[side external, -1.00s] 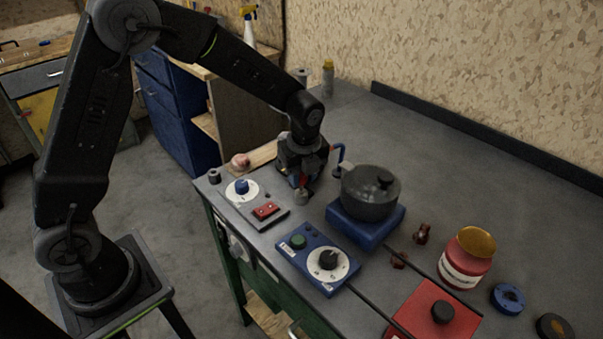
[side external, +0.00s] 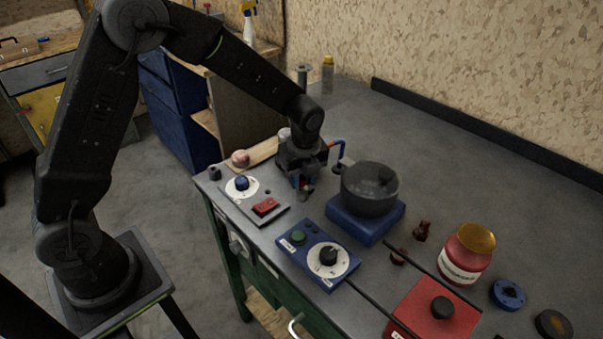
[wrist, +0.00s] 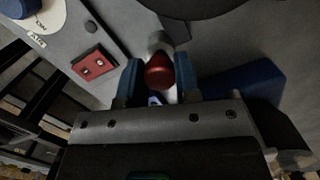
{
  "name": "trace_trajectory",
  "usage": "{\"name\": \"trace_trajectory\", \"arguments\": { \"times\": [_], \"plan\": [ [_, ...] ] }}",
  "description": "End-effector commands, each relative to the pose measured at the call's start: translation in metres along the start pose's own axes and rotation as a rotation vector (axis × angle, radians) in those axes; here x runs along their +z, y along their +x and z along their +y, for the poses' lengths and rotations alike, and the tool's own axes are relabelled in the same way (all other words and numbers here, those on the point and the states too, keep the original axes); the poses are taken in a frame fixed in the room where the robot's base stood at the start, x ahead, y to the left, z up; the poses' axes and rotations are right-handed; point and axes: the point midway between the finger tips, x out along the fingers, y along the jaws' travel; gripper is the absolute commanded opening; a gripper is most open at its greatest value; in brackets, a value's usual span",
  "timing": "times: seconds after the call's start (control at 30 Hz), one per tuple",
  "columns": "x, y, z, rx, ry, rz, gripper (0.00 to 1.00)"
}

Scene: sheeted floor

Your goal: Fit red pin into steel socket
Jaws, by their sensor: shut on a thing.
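My gripper (wrist: 158,80) is shut on the red pin (wrist: 159,72), which sits between its two blue fingers in the wrist view. In the side view my gripper (side external: 304,181) points down, low over the bench, to the left of the pot. A grey metal piece, apparently the steel socket (wrist: 158,41), shows just beyond the pin in the wrist view. In the side view it is a small grey shape (side external: 306,191) under the fingertips, partly hidden. I cannot tell whether the pin's tip is in the socket or only close to it.
A dark pot (side external: 370,190) on a blue base (side external: 352,224) stands close right of my gripper. A switch panel (side external: 255,202) and a blue dial box (side external: 318,256) lie in front. A wooden board (side external: 262,151) is behind left. The bench's back right is clear.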

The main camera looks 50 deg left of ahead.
Motion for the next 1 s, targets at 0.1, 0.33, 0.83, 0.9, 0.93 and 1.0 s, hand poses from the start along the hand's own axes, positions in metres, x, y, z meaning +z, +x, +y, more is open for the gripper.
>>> {"name": "trace_trajectory", "arguments": {
  "times": [0.1,0.33,0.83,0.9,0.93,1.0],
  "plan": [
    [0.0,0.003,0.0,0.001,0.0,0.0,0.06],
    [-0.001,0.009,0.0,0.0,0.0,0.0,0.06],
    [-0.001,0.012,0.0,0.0,0.0,0.0,0.47],
    [-0.001,0.012,0.0,0.0,0.0,0.0,0.54],
    [-0.001,0.012,0.0,0.0,0.0,0.0,0.57],
    [-0.001,0.012,0.0,0.0,0.0,0.0,0.6]
  ]
}}
